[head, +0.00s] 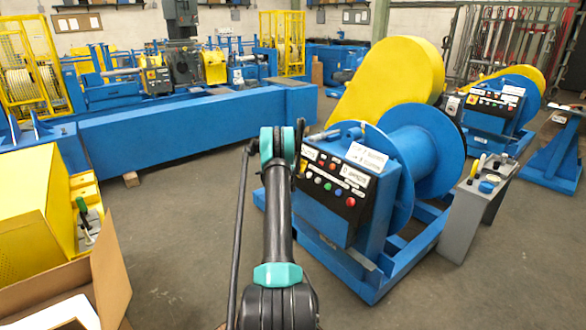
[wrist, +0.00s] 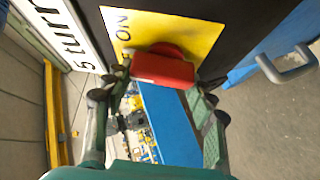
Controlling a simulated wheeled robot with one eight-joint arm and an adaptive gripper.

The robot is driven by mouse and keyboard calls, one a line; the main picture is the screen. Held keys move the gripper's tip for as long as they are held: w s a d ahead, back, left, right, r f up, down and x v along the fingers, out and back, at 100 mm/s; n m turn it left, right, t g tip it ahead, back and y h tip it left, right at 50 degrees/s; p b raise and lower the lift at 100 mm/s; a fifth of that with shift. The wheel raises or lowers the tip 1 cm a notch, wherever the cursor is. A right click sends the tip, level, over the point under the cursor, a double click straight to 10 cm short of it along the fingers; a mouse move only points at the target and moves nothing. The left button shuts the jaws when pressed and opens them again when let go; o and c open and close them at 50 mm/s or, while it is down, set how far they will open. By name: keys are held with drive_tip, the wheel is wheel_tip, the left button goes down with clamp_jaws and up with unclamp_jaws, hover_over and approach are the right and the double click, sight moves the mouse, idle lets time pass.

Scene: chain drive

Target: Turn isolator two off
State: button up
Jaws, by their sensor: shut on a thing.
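A red rotary handle (wrist: 163,69) sits on a yellow plate (wrist: 200,32) on a dark panel in the wrist view. The letters "ON" show on the plate, left of the handle. My gripper (wrist: 165,82) has one finger on each side of the handle and is shut on it. In the head view my arm reaches the left end of the sloped control panel (head: 335,186) on the blue drum machine. My arm's end largely hides the handle there. No isolator number is readable.
The panel also carries several coloured buttons (head: 327,187) and white labels. A white sign (wrist: 68,30) is beside the plate. A large blue drum (head: 425,150) stands behind the panel, a grey stand (head: 462,220) at right. An open cardboard box (head: 110,275) is at lower left.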

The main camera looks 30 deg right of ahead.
drive_tip(key=n+y, duration=0.1)
drive_tip(key=n, duration=0.1)
drive_tip(key=n+g+y, duration=0.1)
drive_tip(key=n, duration=0.1)
drive_tip(key=shift+a+f+n+g+y, duration=0.1)
drive_tip(key=shift+n+g+y, duration=0.2)
drive_tip(key=shift+y, duration=0.1)
drive_tip(key=n+g, duration=0.1)
drive_tip(key=n+g+y, duration=0.1)
drive_tip(key=n, duration=0.1)
drive_tip(key=shift+s+f+n, duration=0.1)
drive_tip(key=shift+f+n, duration=0.05)
drive_tip(key=shift+n, duration=0.15)
drive_tip(key=shift+y, duration=0.3)
drive_tip(key=o, duration=1.2)
drive_tip(key=v, duration=1.2)
drive_tip(key=shift+a, duration=0.1)
